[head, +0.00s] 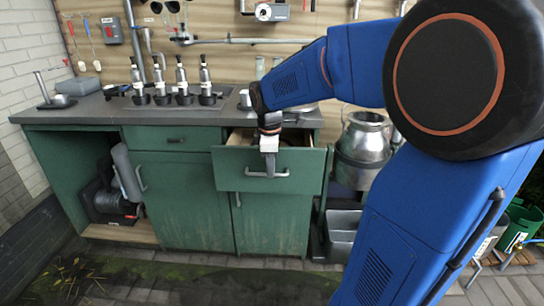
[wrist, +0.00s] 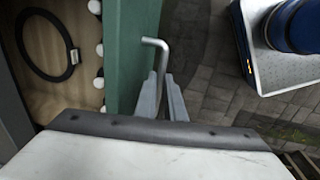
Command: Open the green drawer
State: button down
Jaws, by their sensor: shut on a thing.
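The green drawer (head: 229,170) is pulled out from the green cabinet, right of its middle. Its front stands forward of the closed drawer beside it, and its open top shows. My gripper (head: 269,168) comes down over the drawer front and is shut on the grey bar handle (head: 282,173). In the wrist view the two fingers (wrist: 167,97) pinch the handle (wrist: 155,43), whose bent end sticks out past them. The green drawer front (wrist: 130,55) is beside the fingers. Inside the drawer (wrist: 55,90) lie a black ring (wrist: 45,45) and several white round things.
A closed green drawer (head: 173,139) is to the left, above cupboard doors with grey handles. A metal churn (head: 364,138) stands right of the cabinet. The paved floor in front (head: 200,280) is clear.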

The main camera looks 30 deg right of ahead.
jog(key=s+a, duration=0.7)
jog(key=s, duration=0.3)
jog(key=shift+s, duration=0.2)
jog(key=c, duration=1.8)
grip_release()
jog(key=shift+c, duration=0.2)
jog(key=shift+r, duration=0.1)
notch_tip(320, 180, up, 17)
jog(key=s+a, duration=0.1)
jog(key=s, duration=0.1)
jog(key=shift+s+a, duration=0.35)
jog(key=shift+a, duration=0.05)
jog(key=s+f+m+t, duration=0.1)
jog(key=s+f+m, duration=0.4)
jog(key=f, duration=0.4)
jog(key=s+f+m+t+y, duration=0.1)
jog(key=s+f+m+t, duration=0.1)
jog(key=s+f+m, duration=0.4)
notch_tip(320, 180, down, 4)
jog(key=shift+a+r, duration=0.1)
jog(key=shift+a, duration=0.15)
